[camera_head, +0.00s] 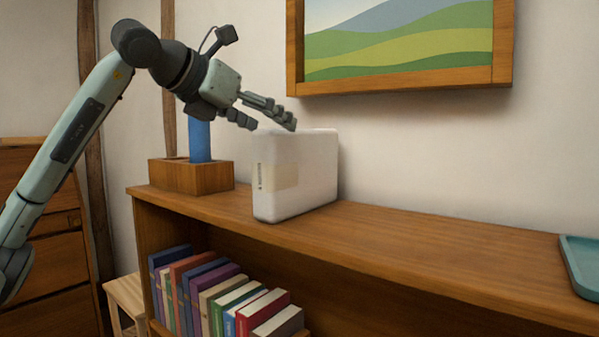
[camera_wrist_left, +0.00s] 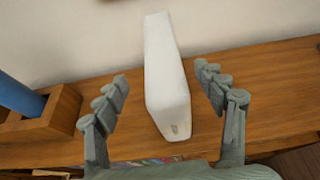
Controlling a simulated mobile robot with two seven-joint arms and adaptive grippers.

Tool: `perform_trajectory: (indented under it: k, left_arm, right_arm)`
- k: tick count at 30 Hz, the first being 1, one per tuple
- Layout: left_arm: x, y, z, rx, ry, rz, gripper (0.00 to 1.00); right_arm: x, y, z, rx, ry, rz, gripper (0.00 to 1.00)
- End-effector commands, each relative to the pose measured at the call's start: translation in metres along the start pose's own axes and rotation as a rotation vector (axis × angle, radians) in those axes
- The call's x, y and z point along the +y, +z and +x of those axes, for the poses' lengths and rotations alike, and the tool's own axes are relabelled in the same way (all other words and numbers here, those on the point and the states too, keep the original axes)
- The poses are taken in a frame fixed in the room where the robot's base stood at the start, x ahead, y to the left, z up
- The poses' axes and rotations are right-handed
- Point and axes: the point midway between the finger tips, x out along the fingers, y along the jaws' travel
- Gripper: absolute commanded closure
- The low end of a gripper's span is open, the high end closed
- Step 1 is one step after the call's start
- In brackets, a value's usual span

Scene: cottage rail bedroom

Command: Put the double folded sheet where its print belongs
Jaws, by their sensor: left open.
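A white, block-like folded sheet (camera_head: 310,177) stands upright on its narrow side on top of the wooden bookcase. A pale beige band with small dark print, too small to read, is on its near left face. My left gripper (camera_head: 271,123) is open just above the sheet's top. In the left wrist view the sheet (camera_wrist_left: 165,75) lies between the two spread fingers, with a gap on each side. My right gripper is not in view.
A wooden divided box (camera_head: 190,178) holding a blue upright item (camera_head: 200,141) stands left of the sheet. A teal tray (camera_head: 580,265) is at the right end. The bookcase top (camera_head: 440,245) between is clear. A framed landscape picture (camera_head: 400,50) hangs above; books (camera_head: 220,295) fill the shelf below.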

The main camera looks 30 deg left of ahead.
Motion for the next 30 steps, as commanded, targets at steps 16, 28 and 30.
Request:
perform_trajectory:
  k: [16, 28, 30]
  left_arm:
    - [-0.005, 0.005, 0.057, 0.002, -0.005, 0.006, 0.29]
    - [-0.005, 0.004, 0.081, 0.0, -0.003, 0.005, 0.29]
    - [-0.005, 0.004, 0.081, 0.0, -0.003, 0.005, 0.31]
  right_arm:
    - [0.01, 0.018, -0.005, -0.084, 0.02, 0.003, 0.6]
    - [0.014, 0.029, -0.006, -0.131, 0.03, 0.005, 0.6]
    - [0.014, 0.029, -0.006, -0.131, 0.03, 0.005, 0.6]
